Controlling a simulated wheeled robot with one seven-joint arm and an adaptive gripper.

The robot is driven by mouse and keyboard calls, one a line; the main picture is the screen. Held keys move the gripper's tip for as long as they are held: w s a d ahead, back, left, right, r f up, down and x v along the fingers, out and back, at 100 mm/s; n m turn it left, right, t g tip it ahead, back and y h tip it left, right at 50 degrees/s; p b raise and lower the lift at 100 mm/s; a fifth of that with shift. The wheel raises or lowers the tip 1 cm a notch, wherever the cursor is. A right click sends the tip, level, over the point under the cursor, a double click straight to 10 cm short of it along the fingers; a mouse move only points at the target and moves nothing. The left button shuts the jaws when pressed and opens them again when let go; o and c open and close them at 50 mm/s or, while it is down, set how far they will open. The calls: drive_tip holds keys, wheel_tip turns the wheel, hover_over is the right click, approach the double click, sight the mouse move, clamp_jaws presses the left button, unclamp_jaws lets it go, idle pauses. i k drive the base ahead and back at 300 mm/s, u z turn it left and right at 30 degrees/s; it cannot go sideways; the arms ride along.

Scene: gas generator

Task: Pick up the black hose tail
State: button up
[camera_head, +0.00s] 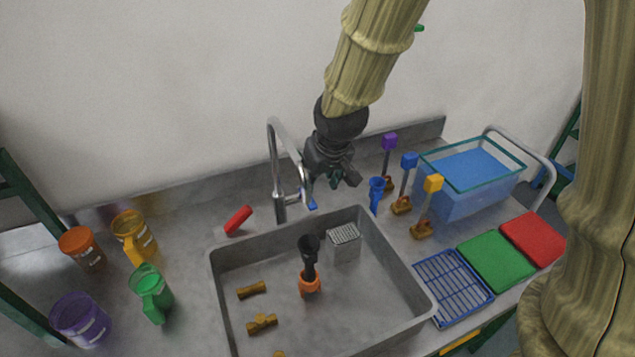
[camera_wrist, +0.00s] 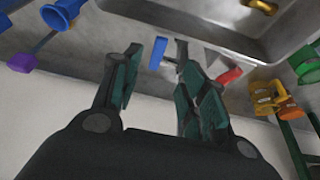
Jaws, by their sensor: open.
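A black part (camera_head: 309,258), which looks like the black hose tail, stands upright in the sink with a flared top. Its lower end meets an orange piece (camera_head: 310,285); whether it sits in it or behind it I cannot tell. My gripper (camera_head: 338,180) is above the back rim of the sink, right of the faucet, apart from the black part. In the wrist view my gripper (camera_wrist: 156,60) shows two teal-padded fingers spread apart with nothing held between them. The black part is not visible in the wrist view.
The faucet (camera_head: 277,170) rises behind the sink (camera_head: 225,290). Brass fittings (camera_head: 252,289) and a grey grated block (camera_head: 345,236) are in the sink. A blue part (camera_head: 376,195) and colored-top stands (camera_head: 427,208) are to the right. A red piece (camera_head: 238,220) and colored mugs (camera_head: 150,293) are left.

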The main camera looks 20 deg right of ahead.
sight(309, 265)
drive_tip(key=u, duration=0.05)
drive_tip(key=k, duration=1)
drive_tip(key=z, duration=0.05)
